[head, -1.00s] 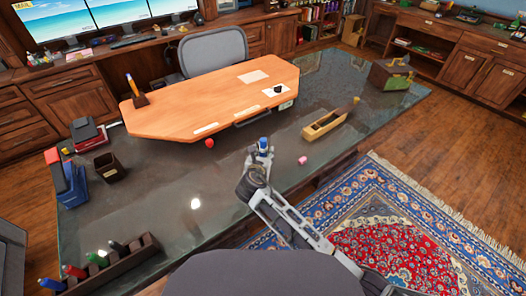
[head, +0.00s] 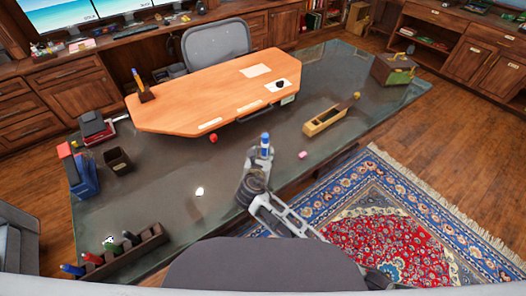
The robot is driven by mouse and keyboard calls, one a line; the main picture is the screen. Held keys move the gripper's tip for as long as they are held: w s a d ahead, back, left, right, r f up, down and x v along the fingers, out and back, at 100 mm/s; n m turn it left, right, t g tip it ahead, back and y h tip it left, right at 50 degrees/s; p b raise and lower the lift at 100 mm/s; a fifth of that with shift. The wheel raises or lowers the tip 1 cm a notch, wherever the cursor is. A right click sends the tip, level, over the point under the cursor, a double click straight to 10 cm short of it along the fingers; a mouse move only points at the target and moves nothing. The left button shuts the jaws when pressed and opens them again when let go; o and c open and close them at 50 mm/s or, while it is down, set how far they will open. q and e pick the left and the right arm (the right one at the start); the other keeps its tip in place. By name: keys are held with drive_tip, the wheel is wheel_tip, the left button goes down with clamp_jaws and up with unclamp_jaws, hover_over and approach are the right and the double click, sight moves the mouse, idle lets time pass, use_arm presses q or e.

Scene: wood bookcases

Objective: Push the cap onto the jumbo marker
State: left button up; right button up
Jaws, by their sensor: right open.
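A small upright item with a blue top (head: 265,138) and a paler part below shows at my right gripper, over the dark glass-topped desk (head: 215,170). It looks like the jumbo marker with its blue cap, but I cannot tell how far the cap is on. My right gripper (head: 261,152) is open, with its fingers at the lower part of this item. The fingers hide the item's base, and I cannot tell whether they touch it. My left gripper is not in view.
A marker rack (head: 125,258) with several markers stands at the near left. A small red object (head: 213,138), a pink block (head: 303,154) and a long wooden box (head: 325,120) lie around the gripper. An orange wooden board (head: 210,95) lies behind.

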drive_tip(key=shift+s+r, duration=0.25)
drive_tip(key=shift+s, duration=0.05)
drive_tip(key=shift+s+a+r+p, duration=0.15)
drive_tip(key=shift+s+p, duration=0.25)
drive_tip(key=shift+p, duration=0.25)
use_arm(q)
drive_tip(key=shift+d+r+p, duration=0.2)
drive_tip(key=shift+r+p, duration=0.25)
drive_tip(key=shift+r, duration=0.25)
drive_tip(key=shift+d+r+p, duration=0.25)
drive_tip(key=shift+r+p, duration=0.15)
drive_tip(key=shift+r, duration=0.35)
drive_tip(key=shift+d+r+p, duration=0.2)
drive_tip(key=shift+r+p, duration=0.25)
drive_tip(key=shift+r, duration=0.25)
use_arm(e)
drive_tip(key=shift+v, duration=1.65)
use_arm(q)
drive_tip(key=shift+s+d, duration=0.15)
